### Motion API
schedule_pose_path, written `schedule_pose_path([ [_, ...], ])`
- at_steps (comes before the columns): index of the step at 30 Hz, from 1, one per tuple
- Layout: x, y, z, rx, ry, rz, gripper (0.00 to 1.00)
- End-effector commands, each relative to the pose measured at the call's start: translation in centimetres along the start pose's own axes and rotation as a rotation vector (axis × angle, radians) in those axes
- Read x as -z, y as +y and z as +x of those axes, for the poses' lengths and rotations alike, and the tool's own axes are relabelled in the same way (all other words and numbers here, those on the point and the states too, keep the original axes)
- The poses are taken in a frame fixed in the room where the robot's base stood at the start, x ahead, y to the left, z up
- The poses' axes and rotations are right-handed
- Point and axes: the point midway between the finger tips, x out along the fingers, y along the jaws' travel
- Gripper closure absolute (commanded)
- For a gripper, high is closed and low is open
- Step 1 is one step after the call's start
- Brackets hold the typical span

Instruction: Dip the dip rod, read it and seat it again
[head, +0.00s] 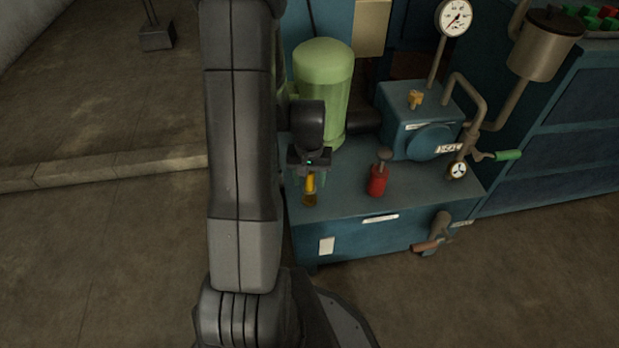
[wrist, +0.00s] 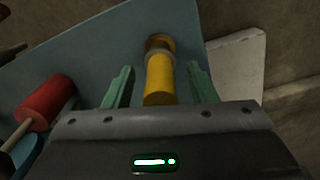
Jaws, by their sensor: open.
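The dip rod's yellow handle (head: 310,183) stands upright in a brass-coloured collar (head: 309,199) near the front left corner of the blue tank top. In the wrist view the yellow handle (wrist: 159,80) lies between my two green fingers, with the collar (wrist: 159,43) beyond it. My gripper (head: 310,176) is open around the handle, with a gap on each side, the right one looking a little wider. The rod below the collar is hidden.
A red fitting with a dark knob (head: 377,182) stands to the right on the tank top (head: 345,200). A green motor (head: 323,85) is behind my gripper. A blue pump box (head: 405,115), a gauge (head: 454,17) and a green-handled valve (head: 507,155) are further right.

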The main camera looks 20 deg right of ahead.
Motion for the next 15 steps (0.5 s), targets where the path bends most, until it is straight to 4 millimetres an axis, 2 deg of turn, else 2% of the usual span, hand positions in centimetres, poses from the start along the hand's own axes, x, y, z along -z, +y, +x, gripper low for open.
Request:
schedule_pose_path([
  [15, 0.1, 0.0, -10.8, 0.0, 0.005, 0.0, 0.48],
])
